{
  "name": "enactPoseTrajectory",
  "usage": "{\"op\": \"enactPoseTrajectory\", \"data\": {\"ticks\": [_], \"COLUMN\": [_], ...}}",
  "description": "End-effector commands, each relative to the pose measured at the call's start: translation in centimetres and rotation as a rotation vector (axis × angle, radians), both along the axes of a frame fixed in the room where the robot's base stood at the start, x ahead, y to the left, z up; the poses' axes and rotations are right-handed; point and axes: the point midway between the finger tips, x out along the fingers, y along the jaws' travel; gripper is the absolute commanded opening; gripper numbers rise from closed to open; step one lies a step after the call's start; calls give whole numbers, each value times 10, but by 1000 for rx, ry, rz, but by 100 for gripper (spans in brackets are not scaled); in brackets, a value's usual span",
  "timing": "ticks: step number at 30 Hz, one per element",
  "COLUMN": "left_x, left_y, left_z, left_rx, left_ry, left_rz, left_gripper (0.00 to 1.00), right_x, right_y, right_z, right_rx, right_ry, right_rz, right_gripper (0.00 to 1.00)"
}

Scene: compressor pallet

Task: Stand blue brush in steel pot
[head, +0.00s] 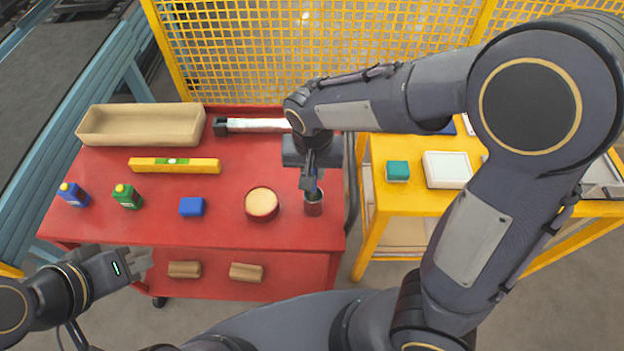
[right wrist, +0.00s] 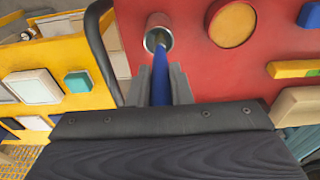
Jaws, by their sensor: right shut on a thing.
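The steel pot (head: 313,208) is a small cylinder at the right front of the red cart top; in the right wrist view its open mouth (right wrist: 158,22) faces the camera. My right gripper (head: 311,184) is above the pot, shut on the blue brush. The brush's blue handle (right wrist: 160,78) runs from between the fingers towards the pot's mouth in the right wrist view. Its far end overlaps the mouth; I cannot tell how deep it goes. In the head view the brush is mostly hidden by the gripper. My left gripper (head: 138,264) is open and empty, in front of the cart.
A round tan-topped tin (head: 262,204) stands just left of the pot. A yellow table (head: 420,200) stands right.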

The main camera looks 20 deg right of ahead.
Motion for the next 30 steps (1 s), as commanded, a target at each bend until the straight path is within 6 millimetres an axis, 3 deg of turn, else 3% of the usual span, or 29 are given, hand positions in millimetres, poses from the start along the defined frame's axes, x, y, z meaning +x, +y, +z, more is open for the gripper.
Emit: {"op": "enactPoseTrajectory", "data": {"ticks": [7,19,20,24,30], "left_x": [0,0,0,0,0], "left_y": [0,0,0,0,0], "left_z": [0,-4,-4,-3,-3], "left_rx": [0,0,0,0,0], "left_ry": [0,0,0,0,0], "left_rz": [0,0,0,0,0], "left_gripper": [0,0,0,0,0], "right_x": [-1,-1,-1,-1,-1], "right_y": [-1,0,0,0,0], "right_z": [-33,-39,-39,-38,-38], "right_rx": [-3,-1,-1,0,0], "right_ry": [5,1,1,2,2], "right_rz": [0,0,0,0,0], "right_gripper": [0,0,20,38,40]}}
